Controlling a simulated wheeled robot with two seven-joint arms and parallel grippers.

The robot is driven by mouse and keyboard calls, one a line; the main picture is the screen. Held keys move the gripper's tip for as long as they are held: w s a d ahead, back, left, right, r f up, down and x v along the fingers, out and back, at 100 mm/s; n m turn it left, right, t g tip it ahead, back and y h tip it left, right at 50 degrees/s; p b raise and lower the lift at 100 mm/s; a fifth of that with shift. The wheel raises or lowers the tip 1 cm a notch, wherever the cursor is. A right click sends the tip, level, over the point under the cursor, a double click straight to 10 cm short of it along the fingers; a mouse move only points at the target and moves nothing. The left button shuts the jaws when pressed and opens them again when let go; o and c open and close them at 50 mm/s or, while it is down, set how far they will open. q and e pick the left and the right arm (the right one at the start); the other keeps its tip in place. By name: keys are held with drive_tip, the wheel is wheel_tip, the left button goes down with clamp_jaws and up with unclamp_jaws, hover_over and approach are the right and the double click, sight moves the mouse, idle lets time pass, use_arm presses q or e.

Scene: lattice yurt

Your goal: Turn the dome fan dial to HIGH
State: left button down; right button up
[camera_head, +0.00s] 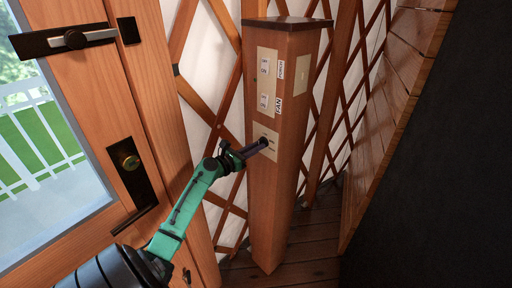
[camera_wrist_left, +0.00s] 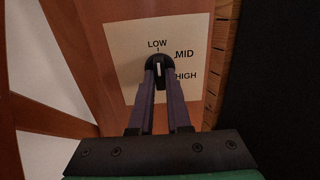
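The dome fan dial (camera_wrist_left: 159,66) is a small black knob with a white line on a cream plate (camera_wrist_left: 124,48) marked LOW, MID and HIGH. In the left wrist view its white line stands about upright, toward LOW. The plate (camera_head: 264,132) also shows in the head view, low on a wooden post. My left gripper (camera_head: 262,144) reaches the plate from the lower left. In the left wrist view its two purple fingers (camera_wrist_left: 159,78) sit on either side of the knob and appear closed on it. The fingertips hide parts of the knob's sides. My right gripper is not in view.
The post (camera_head: 270,210) also carries switch plates (camera_head: 266,75) labelled FAN and POWER above the dial. A wooden door (camera_head: 100,90) with a bolt and lock stands at left. Lattice wall is behind, and a dark surface (camera_head: 440,180) fills the right.

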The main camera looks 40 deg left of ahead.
use_arm(q)
drive_tip(key=shift+r+m, duration=0.15)
drive_tip(key=shift+m, duration=0.15)
drive_tip(key=shift+m+b, duration=7)
drive_tip(key=shift+m, duration=4.7)
drive_tip(key=shift+f, duration=0.2)
drive_tip(key=c, duration=1.1)
unclamp_jaws()
drive_tip(key=shift+o, duration=1.1)
drive_tip(key=shift+r, duration=0.15)
